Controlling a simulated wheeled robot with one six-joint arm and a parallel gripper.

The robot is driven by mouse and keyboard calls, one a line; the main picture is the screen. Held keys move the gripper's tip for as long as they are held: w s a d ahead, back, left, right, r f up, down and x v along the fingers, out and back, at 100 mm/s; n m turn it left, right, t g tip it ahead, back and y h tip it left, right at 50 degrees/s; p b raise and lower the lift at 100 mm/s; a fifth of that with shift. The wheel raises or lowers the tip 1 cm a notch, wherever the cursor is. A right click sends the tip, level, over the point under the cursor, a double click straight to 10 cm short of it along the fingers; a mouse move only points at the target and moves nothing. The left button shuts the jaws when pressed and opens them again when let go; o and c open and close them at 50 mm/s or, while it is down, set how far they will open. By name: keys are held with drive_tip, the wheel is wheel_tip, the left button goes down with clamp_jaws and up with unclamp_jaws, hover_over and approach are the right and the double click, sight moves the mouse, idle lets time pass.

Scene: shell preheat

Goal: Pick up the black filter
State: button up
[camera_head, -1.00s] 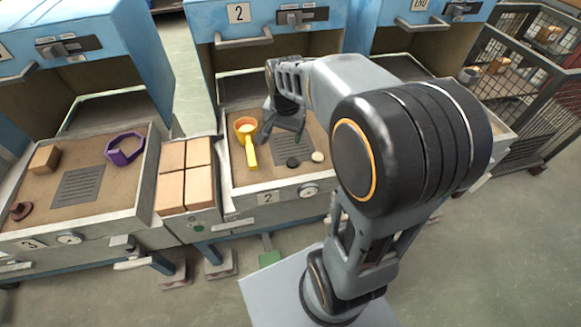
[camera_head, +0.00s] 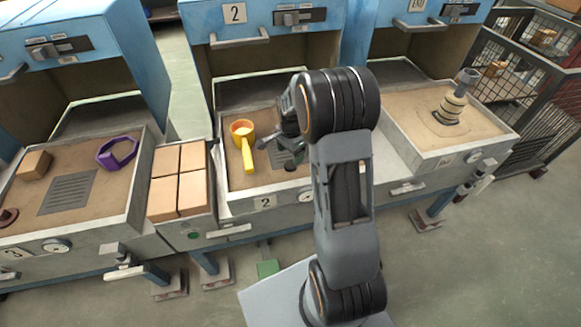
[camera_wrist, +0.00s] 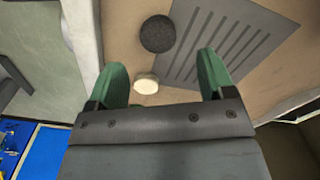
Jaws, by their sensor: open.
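The black filter, a round dark disc, lies on the sand beside the dark slotted grate (camera_wrist: 225,45) in the wrist view. I see the black filter (camera_wrist: 158,34) just beyond my fingertips, roughly in line with the gap between them. A pale round disc (camera_wrist: 146,83) lies nearer, between the fingers. My gripper (camera_wrist: 163,72) has its two green fingers apart with nothing held. In the head view my gripper (camera_head: 282,144) hangs over tray 2 (camera_head: 232,180), and the arm hides part of the grate and the pale disc.
A right tray holds a stacked beige piece (camera_head: 453,105). Tray walls surround the sand.

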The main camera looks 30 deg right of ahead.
sight(291, 165)
drive_tip(key=shift+s+f, duration=0.15)
drive_tip(key=shift+f, duration=2.6)
drive_tip(key=c, duration=1)
drive_tip(key=shift+r, duration=0.15)
